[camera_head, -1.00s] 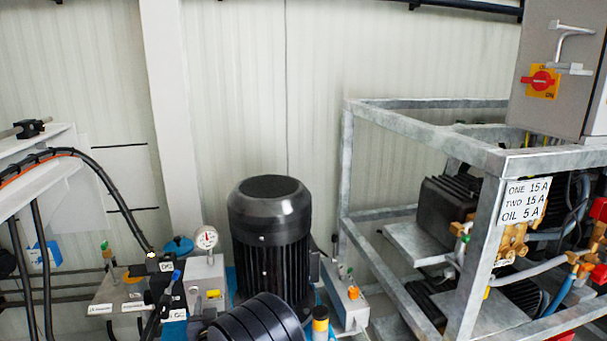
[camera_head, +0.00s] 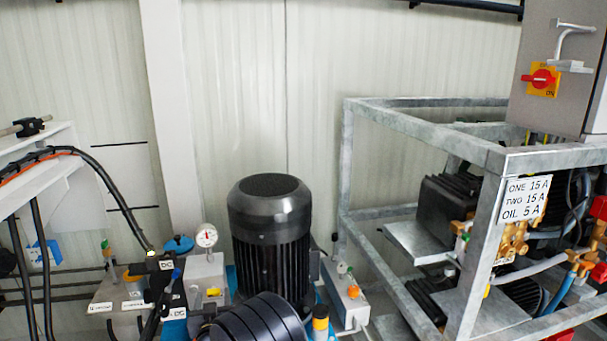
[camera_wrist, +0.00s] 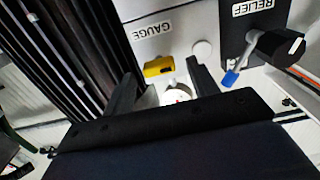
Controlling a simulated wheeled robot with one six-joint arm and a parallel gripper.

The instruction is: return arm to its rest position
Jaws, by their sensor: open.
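My gripper (camera_wrist: 163,88) shows in the wrist view as a dark palm with two dark fingers spread apart. No object is held between them. A yellow part (camera_wrist: 158,67) and a white panel with a GAUGE label (camera_wrist: 152,29) lie beyond the fingers. A round white thing partly shows between the fingers, its lower part hidden by the palm. A black RELIEF block with a black knob (camera_wrist: 278,45) and a blue-tipped lever (camera_wrist: 231,77) is at the upper right. I cannot make out my gripper in the head view.
In the head view a black motor (camera_head: 270,225) stands at the centre, beside a dial gauge (camera_head: 206,236). A galvanised frame (camera_head: 400,122) with pumps fills the right, under a grey cabinet with a red switch (camera_head: 541,79). Black hoses (camera_head: 105,185) hang at the left.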

